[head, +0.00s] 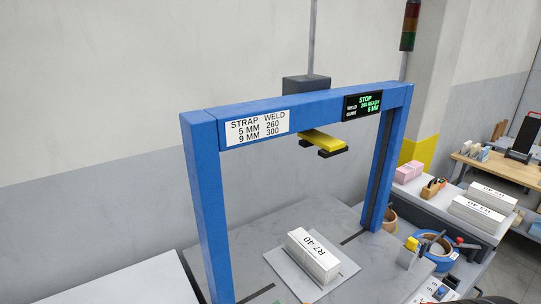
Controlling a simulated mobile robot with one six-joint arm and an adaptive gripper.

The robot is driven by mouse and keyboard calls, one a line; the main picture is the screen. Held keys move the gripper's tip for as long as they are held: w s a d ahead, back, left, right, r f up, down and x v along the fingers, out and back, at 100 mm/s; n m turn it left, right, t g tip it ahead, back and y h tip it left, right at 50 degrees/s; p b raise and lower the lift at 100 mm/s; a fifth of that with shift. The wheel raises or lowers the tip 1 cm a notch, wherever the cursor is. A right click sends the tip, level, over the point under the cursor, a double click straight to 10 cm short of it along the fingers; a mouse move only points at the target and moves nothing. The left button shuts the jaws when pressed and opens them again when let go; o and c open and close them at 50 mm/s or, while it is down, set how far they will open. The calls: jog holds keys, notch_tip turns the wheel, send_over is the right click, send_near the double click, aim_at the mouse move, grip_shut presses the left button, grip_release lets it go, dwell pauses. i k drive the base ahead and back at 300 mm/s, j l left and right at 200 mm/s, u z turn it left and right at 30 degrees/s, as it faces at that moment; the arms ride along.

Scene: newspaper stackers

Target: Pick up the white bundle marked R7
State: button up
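Two more white bundles, one farther back (492,197) and one nearer (475,214), lie on the grey bench at the right. Their lettering is upside down and too small to read surely. My gripper is not seen in the head view.
The blue arch (205,205) stands over the table, with a yellow and black head (323,141) hanging from its beam. Its display reads "STOP". Pink blocks (409,172), a blue strap roll (440,251) and tools crowd the right. A light surface (125,285) at lower left is bare.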

aim_at(320, 263)
jog(key=i+l, duration=0.15)
jog(key=l, duration=0.2)
jog(key=i+l+u, duration=0.1)
jog(key=l, duration=0.25)
jog(key=i+l, duration=0.15)
jog(key=l, duration=0.2)
jog(key=i+l+u, duration=0.1)
jog(key=l, duration=0.25)
jog(key=i+l, duration=0.1)
jog(key=l, duration=0.25)
jog(key=u, duration=1.4)
